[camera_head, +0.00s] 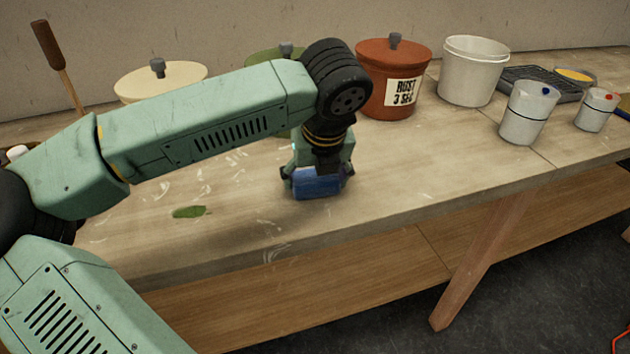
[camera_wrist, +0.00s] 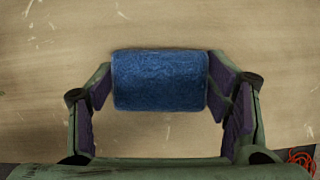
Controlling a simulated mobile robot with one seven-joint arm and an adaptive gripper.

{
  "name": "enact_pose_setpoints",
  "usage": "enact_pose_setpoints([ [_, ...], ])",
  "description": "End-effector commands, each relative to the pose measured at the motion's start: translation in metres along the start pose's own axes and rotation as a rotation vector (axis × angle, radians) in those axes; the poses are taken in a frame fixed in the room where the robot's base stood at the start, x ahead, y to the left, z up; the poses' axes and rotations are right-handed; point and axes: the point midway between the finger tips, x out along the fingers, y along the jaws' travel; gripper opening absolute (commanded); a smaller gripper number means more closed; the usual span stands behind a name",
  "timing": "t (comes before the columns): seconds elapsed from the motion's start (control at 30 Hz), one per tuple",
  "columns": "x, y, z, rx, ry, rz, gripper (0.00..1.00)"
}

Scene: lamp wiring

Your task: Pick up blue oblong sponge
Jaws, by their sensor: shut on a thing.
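The blue oblong sponge (camera_head: 318,184) is at the wooden table, below my wrist in the head view. It also shows in the wrist view (camera_wrist: 160,80), lying crosswise between my two fingers. My gripper (camera_wrist: 160,88) is shut on the sponge, with a purple-padded finger at each of its short ends. In the head view my gripper (camera_head: 318,180) points down over the table. Whether the sponge still touches the table I cannot tell.
On the table (camera_head: 400,190) a red-brown lidded pot (camera_head: 388,85), a white bucket (camera_head: 470,75) and two white cups (camera_head: 528,112) stand behind and to the right. A cream lidded pot (camera_head: 150,80) stands at the back left. A green patch (camera_head: 189,212) lies left of my gripper.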

Motion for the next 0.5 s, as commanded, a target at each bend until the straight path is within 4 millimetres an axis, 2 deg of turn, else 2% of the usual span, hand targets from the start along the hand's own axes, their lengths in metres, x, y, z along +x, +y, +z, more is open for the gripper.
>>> enact_pose_setpoints([
  [0.27, -0.001, 0.0, 0.001, 0.0, -0.001, 0.0, 0.51],
  [0.5, -0.016, 0.0, 0.007, -0.001, -0.002, 0.001, 0.51],
])
